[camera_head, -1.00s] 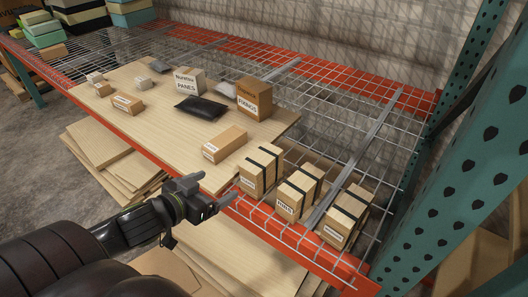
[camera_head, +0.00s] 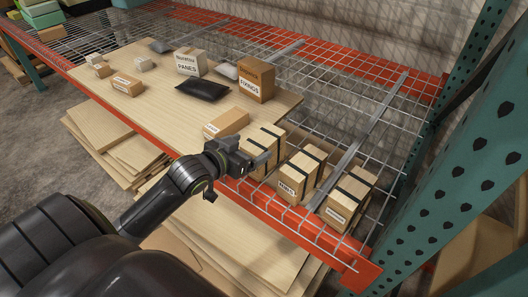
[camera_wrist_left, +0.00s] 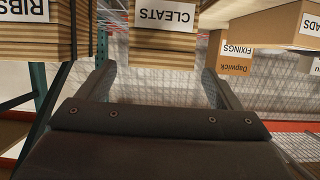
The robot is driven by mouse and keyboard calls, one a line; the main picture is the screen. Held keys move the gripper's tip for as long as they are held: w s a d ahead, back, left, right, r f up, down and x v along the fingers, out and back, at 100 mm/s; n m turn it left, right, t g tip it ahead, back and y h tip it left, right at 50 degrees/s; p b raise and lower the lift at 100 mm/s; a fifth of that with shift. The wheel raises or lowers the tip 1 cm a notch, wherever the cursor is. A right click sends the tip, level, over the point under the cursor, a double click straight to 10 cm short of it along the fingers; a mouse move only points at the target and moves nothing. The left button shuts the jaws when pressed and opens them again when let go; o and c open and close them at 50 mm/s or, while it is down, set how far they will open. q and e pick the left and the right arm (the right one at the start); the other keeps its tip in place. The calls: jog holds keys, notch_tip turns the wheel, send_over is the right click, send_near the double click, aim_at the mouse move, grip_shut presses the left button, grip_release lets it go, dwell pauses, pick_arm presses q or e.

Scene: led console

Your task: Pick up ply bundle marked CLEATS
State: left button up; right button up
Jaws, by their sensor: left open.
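The ply bundle marked CLEATS (camera_wrist_left: 165,30) shows upside down at the top middle of the left wrist view, its label readable. In the head view it is the leftmost of three strapped bundles (camera_head: 266,138), its label side partly hidden by my gripper. My left gripper (camera_head: 256,154) is open and empty, right at the near side of this bundle. In the left wrist view, its two fingers (camera_wrist_left: 160,76) stand wide apart, with the bundle beyond and between them. I cannot tell how far apart gripper and bundle are. My right gripper is not in view.
The RIBS bundle (camera_head: 293,181) stands close to the right, then another strapped bundle (camera_head: 348,202). A small box (camera_head: 226,122) lies just left on the plywood sheet (camera_head: 150,116). The red shelf beam (camera_head: 262,212) runs along the front; a green upright (camera_head: 470,170) stands at the right.

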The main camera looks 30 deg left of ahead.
aim_at(257, 144)
pick_arm(q)
jog(key=shift+p+x, duration=0.3)
jog(key=shift+x, duration=2.55)
jog(key=shift+d+f, duration=0.1)
jog(key=shift+s, duration=0.1)
jog(key=shift+c, duration=0.4)
jog(key=c, duration=1.4)
